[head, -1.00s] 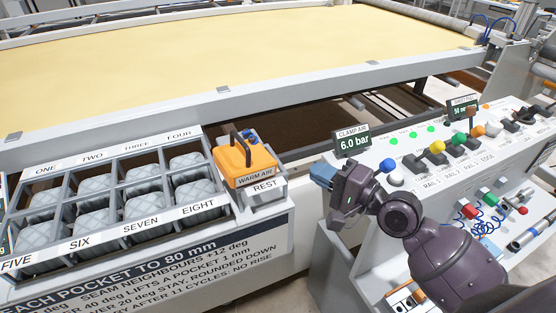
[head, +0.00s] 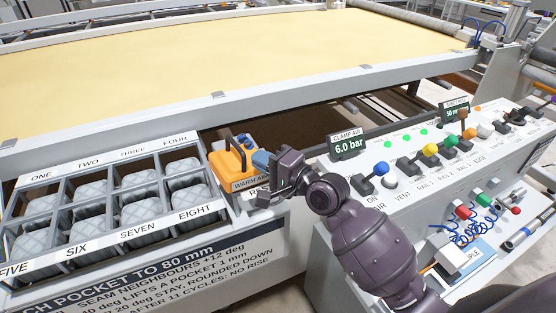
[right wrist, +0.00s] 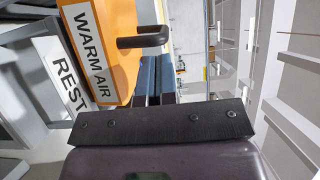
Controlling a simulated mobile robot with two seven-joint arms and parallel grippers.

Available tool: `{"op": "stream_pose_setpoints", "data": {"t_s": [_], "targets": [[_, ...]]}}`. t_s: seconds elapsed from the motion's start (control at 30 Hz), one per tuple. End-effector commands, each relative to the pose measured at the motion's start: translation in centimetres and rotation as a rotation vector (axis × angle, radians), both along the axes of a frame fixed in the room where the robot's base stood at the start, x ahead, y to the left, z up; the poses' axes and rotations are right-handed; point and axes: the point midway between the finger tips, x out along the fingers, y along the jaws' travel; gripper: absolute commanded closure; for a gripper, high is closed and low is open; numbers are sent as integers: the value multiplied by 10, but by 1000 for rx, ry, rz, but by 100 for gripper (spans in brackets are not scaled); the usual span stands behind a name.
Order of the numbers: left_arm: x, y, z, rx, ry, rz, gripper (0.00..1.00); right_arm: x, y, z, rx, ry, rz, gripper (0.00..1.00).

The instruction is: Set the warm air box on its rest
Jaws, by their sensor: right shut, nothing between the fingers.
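The orange warm air box (head: 226,163), with a black handle (head: 233,142) on top, sits at the grey rest to the right of the pocket tray. I cannot tell how squarely it is seated. The box also shows in the right wrist view (right wrist: 122,72), with its WARM AIR label beside the REST label (right wrist: 66,82). My right gripper (head: 262,161) is shut and empty just right of the box; whether it touches is unclear. Its blue fingers (right wrist: 153,76) lie together near the handle. The gripper hides part of the rest. My left gripper is not in view.
A pocket tray (head: 100,243) with several grey pads stands left of the box. A control panel (head: 350,170) with coloured knobs and a 6.0 bar display (head: 349,145) is at the right. The wide yellow quilting bed (head: 220,60) lies behind.

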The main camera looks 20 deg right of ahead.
Motion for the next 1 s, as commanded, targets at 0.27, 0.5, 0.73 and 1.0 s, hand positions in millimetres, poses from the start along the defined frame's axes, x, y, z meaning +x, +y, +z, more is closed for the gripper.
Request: {"op": "stream_pose_setpoints", "data": {"t_s": [0.27,0.5,0.73,1.0], "targets": [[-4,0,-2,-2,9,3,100,2,9,0,0,1,0,100],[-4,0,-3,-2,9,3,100,2,9,0,0,1,0,100],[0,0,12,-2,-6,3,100,5,20,4,1,-2,0,100],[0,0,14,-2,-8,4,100,8,30,0,-1,0,-1,100]]}}
